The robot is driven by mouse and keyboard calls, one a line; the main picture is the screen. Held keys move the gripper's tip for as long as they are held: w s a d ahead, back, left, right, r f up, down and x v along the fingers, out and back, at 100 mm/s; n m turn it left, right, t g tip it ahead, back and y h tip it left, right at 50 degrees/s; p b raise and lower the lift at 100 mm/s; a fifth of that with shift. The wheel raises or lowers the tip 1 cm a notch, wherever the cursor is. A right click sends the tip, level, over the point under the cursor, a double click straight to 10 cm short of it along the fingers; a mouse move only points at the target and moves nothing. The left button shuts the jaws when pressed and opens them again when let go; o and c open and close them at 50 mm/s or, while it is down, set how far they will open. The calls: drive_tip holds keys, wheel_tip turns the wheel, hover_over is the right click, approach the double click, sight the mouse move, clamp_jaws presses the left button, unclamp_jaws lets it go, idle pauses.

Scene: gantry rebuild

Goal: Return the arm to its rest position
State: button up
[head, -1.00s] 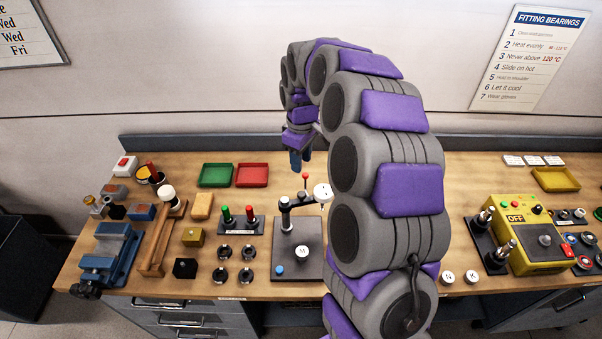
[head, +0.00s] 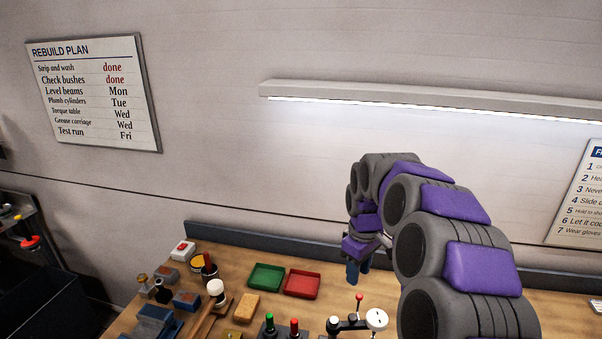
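My grey and purple arm rises on the right of the head view and curls over at the top. My gripper (head: 357,272) hangs down at the arm's far end, above the back of the workbench (head: 235,262), just right of the red tray. Its blue fingertips show close together and nothing is seen between them. The view is too small and angled to tell whether they are open or shut.
A green tray (head: 266,277) and a red tray (head: 302,284) lie left of my gripper. Tools and blocks crowd the bench's left end. The wall with a lamp (head: 430,101) is behind.

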drive_tip(key=s+a+f+m+b, duration=0.1)
drive_tip(key=s+f+m+b, duration=0.1)
drive_tip(key=s, duration=1)
drive_tip(key=s+a+f+m+g+b, duration=0.1)
drive_tip(key=s+a+f+m+b, duration=0.1)
drive_tip(key=s, duration=1.1)
drive_tip(key=s+a+f+m+b, duration=0.2)
drive_tip(key=s+f+m+b, duration=0.2)
drive_tip(key=s, duration=0.9)
drive_tip(key=shift+s+f+g, duration=0.15)
drive_tip(key=shift+f+g, duration=0.25)
drive_tip(key=shift+f, duration=0.2)
